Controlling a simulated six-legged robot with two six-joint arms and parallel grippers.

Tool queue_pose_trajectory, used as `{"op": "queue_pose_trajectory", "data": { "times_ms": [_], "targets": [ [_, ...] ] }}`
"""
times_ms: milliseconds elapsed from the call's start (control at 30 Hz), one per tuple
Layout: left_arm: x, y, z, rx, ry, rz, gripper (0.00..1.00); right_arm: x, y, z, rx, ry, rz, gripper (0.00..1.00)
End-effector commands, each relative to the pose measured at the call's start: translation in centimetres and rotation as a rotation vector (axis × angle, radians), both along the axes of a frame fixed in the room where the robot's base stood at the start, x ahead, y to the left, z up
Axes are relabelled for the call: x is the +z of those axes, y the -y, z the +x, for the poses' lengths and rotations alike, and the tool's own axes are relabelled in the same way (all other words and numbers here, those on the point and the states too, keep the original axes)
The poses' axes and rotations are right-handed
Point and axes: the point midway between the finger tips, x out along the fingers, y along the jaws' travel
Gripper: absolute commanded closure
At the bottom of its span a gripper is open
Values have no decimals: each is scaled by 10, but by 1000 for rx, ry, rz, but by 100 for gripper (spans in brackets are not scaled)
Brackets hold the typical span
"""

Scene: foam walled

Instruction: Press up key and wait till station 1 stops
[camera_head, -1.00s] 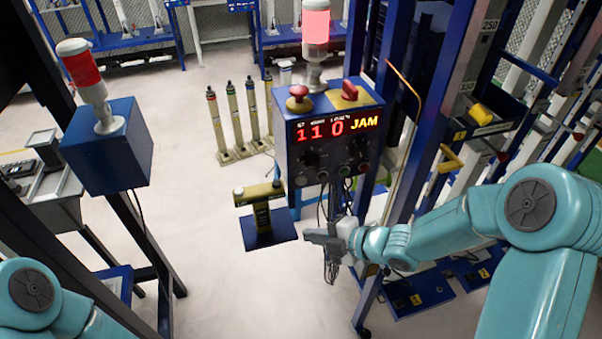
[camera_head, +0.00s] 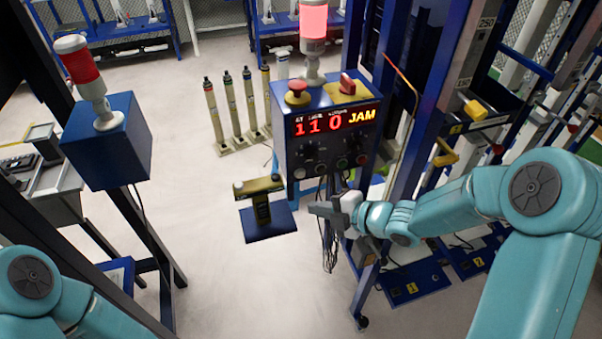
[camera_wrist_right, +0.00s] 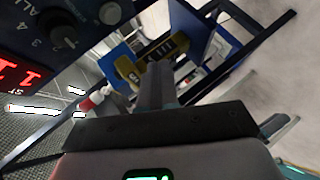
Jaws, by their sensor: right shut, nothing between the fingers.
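The blue control box (camera_head: 282,135) stands in the middle of the head view. Its red and yellow display (camera_head: 335,122) reads "1 1 0 JAM", with small blurred labels above. Knobs and a row of small round buttons (camera_head: 342,163) sit below the display; I cannot tell which is the up key. My right gripper (camera_head: 318,209) is shut and empty, just below the box's lower edge, apart from the buttons. In the right wrist view its closed fingers (camera_wrist_right: 158,86) point forward, with a selector knob (camera_wrist_right: 60,32) and a round button (camera_wrist_right: 110,13) at upper left. My left gripper is outside the view.
A lit red lamp (camera_head: 313,22) and a red mushroom button (camera_head: 297,88) sit on top of the box. Cables hang below it. A blue box with a red lamp (camera_head: 106,140) stands at left. A yellow-topped stand (camera_head: 262,207) is left of my gripper. Open floor lies front left.

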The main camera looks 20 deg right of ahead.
Motion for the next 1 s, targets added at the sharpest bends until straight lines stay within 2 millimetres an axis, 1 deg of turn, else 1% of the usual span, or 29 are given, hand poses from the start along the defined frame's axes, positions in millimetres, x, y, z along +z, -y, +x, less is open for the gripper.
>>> {"op": "queue_pose_trajectory", "data": {
  "times_ms": [33, 300, 500, 700, 1000],
  "targets": [
    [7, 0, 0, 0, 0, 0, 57, 3, -1, 8, 1, -1, 0, 100],
    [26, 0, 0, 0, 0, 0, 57, 3, -3, 47, 2, 0, -1, 100],
    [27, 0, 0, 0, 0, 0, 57, 1, -3, 67, 2, 0, -1, 100],
    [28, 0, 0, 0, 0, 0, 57, 0, -3, 73, 1, 0, -1, 100],
    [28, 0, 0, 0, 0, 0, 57, 0, -3, 73, 0, -1, -1, 100]
  ]
}}
